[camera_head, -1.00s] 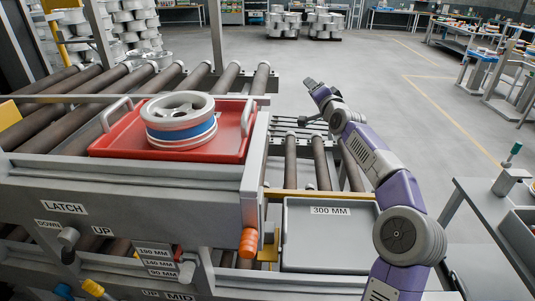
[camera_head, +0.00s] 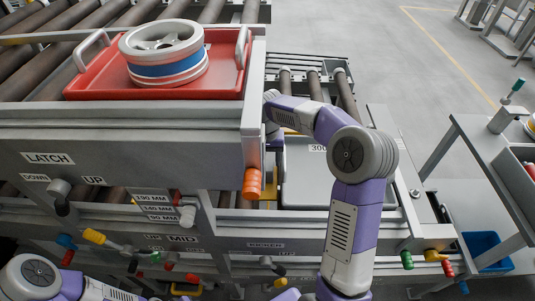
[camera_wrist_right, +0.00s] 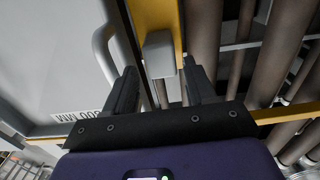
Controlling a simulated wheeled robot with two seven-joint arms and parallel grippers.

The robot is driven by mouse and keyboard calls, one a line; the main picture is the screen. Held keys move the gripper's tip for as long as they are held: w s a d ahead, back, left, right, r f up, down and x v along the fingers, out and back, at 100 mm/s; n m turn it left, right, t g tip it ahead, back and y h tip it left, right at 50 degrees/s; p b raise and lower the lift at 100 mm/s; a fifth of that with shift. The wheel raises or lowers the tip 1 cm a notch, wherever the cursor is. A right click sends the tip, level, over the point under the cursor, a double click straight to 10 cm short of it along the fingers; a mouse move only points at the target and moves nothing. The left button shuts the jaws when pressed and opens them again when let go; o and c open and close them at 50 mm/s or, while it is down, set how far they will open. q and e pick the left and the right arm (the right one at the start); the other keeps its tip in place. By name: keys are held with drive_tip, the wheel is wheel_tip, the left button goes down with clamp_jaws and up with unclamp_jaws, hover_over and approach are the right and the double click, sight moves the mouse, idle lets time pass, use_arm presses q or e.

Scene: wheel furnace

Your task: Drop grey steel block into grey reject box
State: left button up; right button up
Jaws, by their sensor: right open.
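The grey steel block (camera_wrist_right: 158,55) shows in the right wrist view against a yellow strip (camera_wrist_right: 157,18), beside the handle of the grey 300 MM tray (camera_wrist_right: 60,50). My right gripper (camera_wrist_right: 160,80) is open, one finger on each side of the block's near end; no grip shows. In the head view the right arm reaches left over the tray, and its hand is largely hidden behind the grey frame near the orange knob. The block is hidden there. I cannot identify a grey reject box for certain. Only links of my left arm show at the bottom left; its gripper is out of view.
A red tray (camera_head: 228,75) holds a metal wheel (camera_head: 162,50) with a blue band on the upper rollers. Knobs and levers line the front frame. A grey table (camera_head: 490,140) stands right, with a blue bin (camera_head: 484,248) low beside it. Open floor lies behind.

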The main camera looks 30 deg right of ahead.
sight(268, 166)
wheel_tip(268, 166, down, 6)
drive_tip(key=shift+f+b, duration=0.25)
drive_tip(key=shift+b, duration=0.35)
drive_tip(key=c, duration=0.9)
drive_tip(key=shift+r, duration=0.1)
drive_tip(key=shift+r, duration=0.2)
drive_tip(key=shift+r+p, duration=0.2)
drive_tip(key=shift+p, duration=0.15)
drive_tip(key=shift+f+b, duration=0.3)
drive_tip(key=shift+f, duration=0.15)
